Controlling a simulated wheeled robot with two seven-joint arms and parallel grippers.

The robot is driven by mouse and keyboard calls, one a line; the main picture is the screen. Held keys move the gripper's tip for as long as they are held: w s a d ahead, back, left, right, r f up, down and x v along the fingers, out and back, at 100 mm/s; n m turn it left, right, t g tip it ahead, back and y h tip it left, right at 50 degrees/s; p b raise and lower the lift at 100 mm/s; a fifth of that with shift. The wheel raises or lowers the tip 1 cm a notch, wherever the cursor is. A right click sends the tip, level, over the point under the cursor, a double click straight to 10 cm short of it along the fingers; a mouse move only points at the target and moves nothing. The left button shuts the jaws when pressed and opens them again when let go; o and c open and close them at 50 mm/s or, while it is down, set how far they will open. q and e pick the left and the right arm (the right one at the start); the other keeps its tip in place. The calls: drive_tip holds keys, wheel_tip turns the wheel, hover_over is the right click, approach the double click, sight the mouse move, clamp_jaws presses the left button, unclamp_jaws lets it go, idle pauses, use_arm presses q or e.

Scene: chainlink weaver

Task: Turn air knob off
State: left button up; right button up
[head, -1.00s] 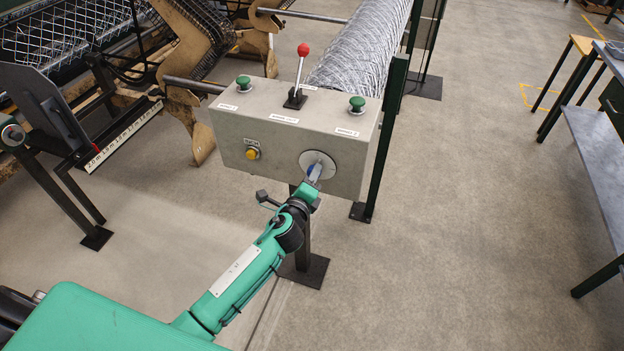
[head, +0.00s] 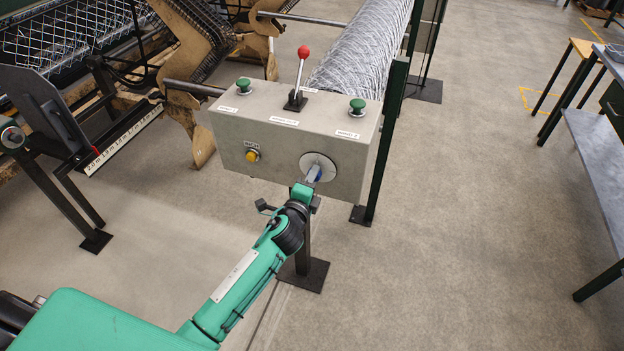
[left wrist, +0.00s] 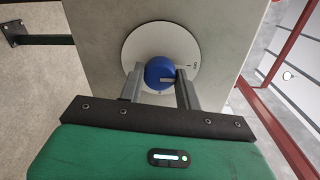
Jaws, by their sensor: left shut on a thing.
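The air knob (left wrist: 158,70) is blue and sits on a round pale dial plate (left wrist: 190,45) on the front of a grey control box (head: 225,130). In the head view the knob (head: 313,174) shows as a small blue patch, partly hidden by my gripper. My left gripper (left wrist: 160,84) has one finger on each side of the knob and is shut on it. In the head view my left gripper (head: 309,186) reaches up to the dial from below. My right gripper is not in view.
The box also carries a yellow button (head: 252,156), two green buttons (head: 243,85) (head: 357,106) and a red-topped lever (head: 303,52). A dark green post (head: 385,140) stands just right of it. Open floor (head: 470,220) lies to the right, before a workbench (head: 600,150).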

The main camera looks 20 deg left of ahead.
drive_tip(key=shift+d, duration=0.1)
use_arm(q)
drive_tip(key=o, duration=1)
drive_tip(key=s+b, duration=0.2)
drive_tip(key=s, duration=1.1)
drive_tip(key=shift+s+a+r, duration=0.25)
drive_tip(key=shift+s+a, duration=0.05)
drive_tip(key=shift+s, duration=0.1)
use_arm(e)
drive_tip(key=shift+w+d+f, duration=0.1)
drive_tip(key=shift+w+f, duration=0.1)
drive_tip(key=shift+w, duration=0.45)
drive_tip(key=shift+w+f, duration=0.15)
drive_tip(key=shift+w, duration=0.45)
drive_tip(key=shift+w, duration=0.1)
